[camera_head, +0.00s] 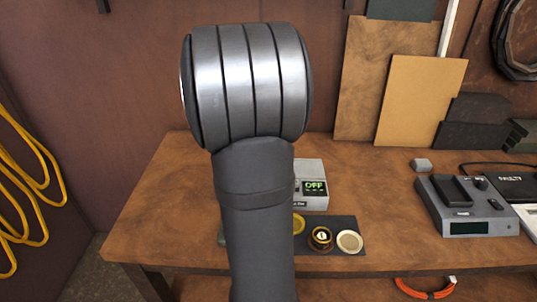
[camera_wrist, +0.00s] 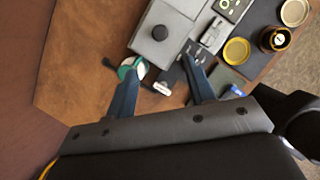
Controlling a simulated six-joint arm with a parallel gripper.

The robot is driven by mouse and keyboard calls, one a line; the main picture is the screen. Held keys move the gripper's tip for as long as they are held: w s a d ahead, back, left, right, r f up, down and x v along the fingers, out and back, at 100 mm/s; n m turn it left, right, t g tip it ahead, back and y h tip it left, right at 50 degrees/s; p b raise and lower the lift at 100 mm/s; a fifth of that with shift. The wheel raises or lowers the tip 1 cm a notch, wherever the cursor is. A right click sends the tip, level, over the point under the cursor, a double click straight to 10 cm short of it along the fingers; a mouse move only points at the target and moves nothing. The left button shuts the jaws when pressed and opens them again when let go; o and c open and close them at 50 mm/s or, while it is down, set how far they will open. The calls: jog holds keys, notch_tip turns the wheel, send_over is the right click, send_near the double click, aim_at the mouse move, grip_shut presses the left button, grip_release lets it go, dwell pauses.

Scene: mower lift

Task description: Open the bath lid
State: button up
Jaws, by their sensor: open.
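The bath, a light grey box, shows in the wrist view with its flat grey lid (camera_wrist: 172,20) lying on it and a round black knob (camera_wrist: 160,32) on the lid. The lid looks shut. In the head view my arm hides most of the bath (camera_head: 311,172); its right end shows, with a green display reading OFF. My gripper (camera_wrist: 160,67) is open and empty in the wrist view, its two dark fingers spread just short of the lid's near edge. The knob is beyond the fingertips, apart from them. The head view does not show my gripper.
A dark mat (camera_head: 374,242) holds a yellow dish (camera_wrist: 237,51), a small dark jar (camera_head: 320,238) and a cream dish (camera_head: 349,242). A round green-and-white item (camera_wrist: 128,70) is near the left finger. A grey device (camera_head: 465,205) stands right. The bench's left part is clear.

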jog(key=x, duration=1.4)
jog(key=shift+d+f, duration=0.1)
jog(key=shift+f, duration=0.15)
